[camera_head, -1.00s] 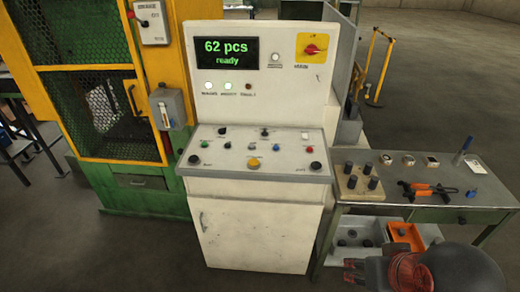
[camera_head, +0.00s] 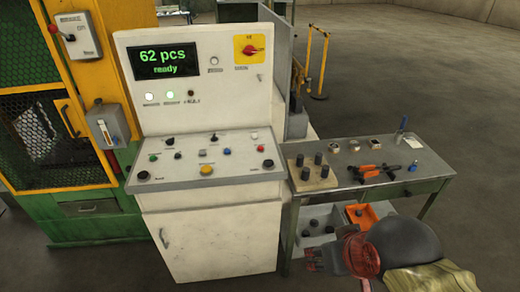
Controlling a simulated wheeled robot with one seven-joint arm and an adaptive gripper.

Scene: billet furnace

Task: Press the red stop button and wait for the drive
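The white control cabinet has a sloped grey panel (camera_head: 235,172) with several small buttons. A small red button (camera_head: 260,148) sits near the panel's right end, above a larger black button (camera_head: 268,163). A display (camera_head: 163,58) on the upright face reads "62 pcs ready" in green. My gripper (camera_head: 314,259) is at the lower right, in front of the side table and apart from the panel. Its dark fingertips point left, and I cannot tell whether they are open or shut. Nothing touches the red button.
A red rotary switch (camera_head: 251,50) on a yellow plate is at the cabinet's upper right. A green-grey table (camera_head: 425,165) on the right bears a block with black pegs (camera_head: 314,178) and orange-handled pliers (camera_head: 372,172). Bins stand below. A yellow-green caged machine is on the left.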

